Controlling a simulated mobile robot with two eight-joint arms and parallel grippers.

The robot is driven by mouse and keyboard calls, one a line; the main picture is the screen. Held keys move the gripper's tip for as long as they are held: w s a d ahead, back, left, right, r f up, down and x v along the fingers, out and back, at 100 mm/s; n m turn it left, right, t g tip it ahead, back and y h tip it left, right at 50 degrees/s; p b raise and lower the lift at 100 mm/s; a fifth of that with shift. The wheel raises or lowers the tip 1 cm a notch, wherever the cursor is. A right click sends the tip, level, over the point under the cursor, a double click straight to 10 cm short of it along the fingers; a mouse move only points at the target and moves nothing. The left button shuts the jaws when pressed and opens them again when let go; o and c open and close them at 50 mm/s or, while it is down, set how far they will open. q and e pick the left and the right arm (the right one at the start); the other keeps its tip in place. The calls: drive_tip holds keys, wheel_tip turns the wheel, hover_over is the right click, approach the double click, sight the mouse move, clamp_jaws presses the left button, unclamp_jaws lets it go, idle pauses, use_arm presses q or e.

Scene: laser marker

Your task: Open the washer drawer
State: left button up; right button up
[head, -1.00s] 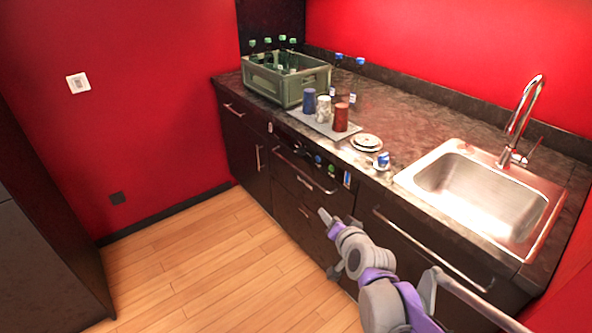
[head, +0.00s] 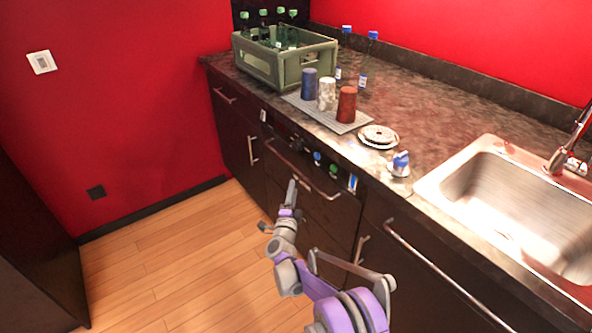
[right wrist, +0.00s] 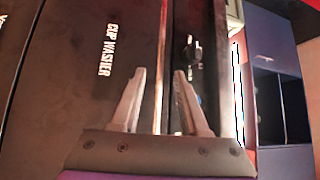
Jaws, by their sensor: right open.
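The washer drawer is a dark front under the counter with a long metal bar handle (head: 322,188). In the right wrist view its dark front (right wrist: 85,95) carries the white words "CUP WASHER". The handle (right wrist: 162,50) runs lengthwise there, in line with the gap between my fingers. My right gripper (head: 291,190) is in front of the drawer, just below the handle in the head view. Its two fingers stand apart and empty in the right wrist view (right wrist: 159,75). I cannot tell whether the handle is between the fingers in depth. My left gripper is out of view.
Knobs and coloured buttons (head: 318,157) sit above the handle. On the counter stand a green bottle crate (head: 272,64), three cups on a mat (head: 312,113), plates (head: 379,134) and a sink (head: 437,187). The wooden floor (head: 185,265) at left is clear.

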sight(297, 170)
drive_tip(key=b+x, duration=0.1)
drive_tip(key=x, duration=0.8)
drive_tip(key=shift+w, duration=0.3)
drive_tip(key=shift+c, duration=0.3)
clamp_jaws()
idle(0.8)
